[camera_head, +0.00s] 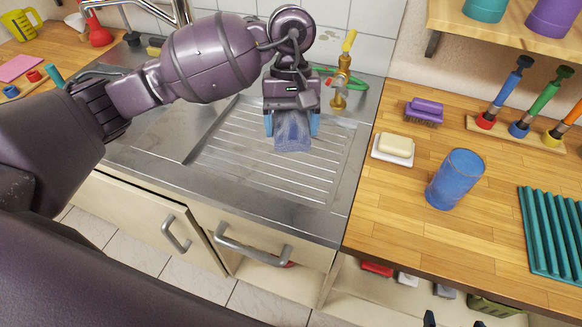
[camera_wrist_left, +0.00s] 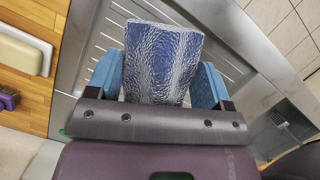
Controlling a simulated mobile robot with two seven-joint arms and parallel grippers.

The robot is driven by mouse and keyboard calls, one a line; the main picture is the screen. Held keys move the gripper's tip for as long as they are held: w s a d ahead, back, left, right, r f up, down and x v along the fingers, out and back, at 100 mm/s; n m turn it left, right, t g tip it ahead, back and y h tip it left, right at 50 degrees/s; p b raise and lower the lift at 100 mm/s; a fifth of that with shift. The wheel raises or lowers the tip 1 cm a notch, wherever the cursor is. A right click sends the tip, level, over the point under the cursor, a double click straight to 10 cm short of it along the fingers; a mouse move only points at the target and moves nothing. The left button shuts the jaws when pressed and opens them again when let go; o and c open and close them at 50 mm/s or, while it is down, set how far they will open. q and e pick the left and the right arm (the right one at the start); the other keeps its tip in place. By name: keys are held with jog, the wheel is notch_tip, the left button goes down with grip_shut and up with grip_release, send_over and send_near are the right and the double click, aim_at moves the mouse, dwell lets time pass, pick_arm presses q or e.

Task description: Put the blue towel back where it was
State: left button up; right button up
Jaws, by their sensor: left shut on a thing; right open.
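The blue towel (camera_head: 292,133) is a crinkled, dark blue and whitish piece held in my left gripper (camera_head: 292,122) over the ribbed drainboard of the steel sink. In the left wrist view the blue towel (camera_wrist_left: 162,62) sticks out between the two light-blue finger pads of my left gripper (camera_wrist_left: 160,85), which is shut on it. I cannot tell whether its lower edge touches the drainboard. Of my right gripper (camera_head: 456,321) only two dark tips, set apart, show at the bottom edge.
The drainboard (camera_head: 250,165) is bare around the towel. A brass tap (camera_head: 341,80) stands behind it. On the wooden counter are a soap dish (camera_head: 378,155), purple brush (camera_head: 425,108), blue tumbler (camera_head: 456,180), and teal ribbed mat (camera_head: 553,235). Handles (camera_head: 250,246) project from the cabinet front.

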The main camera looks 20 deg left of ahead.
pick_arm(q)
send_over(291, 181)
jog(key=f, duration=0.6)
jog(key=w+f, duration=0.1)
jog(key=f, duration=0.2)
jog(key=shift+f, duration=0.1)
notch_tip(291, 181, down, 4)
jog(key=shift+r, duration=0.2)
jog(key=shift+f, duration=0.3)
jog(key=shift+a+f, duration=0.1)
jog(key=shift+f, duration=0.1)
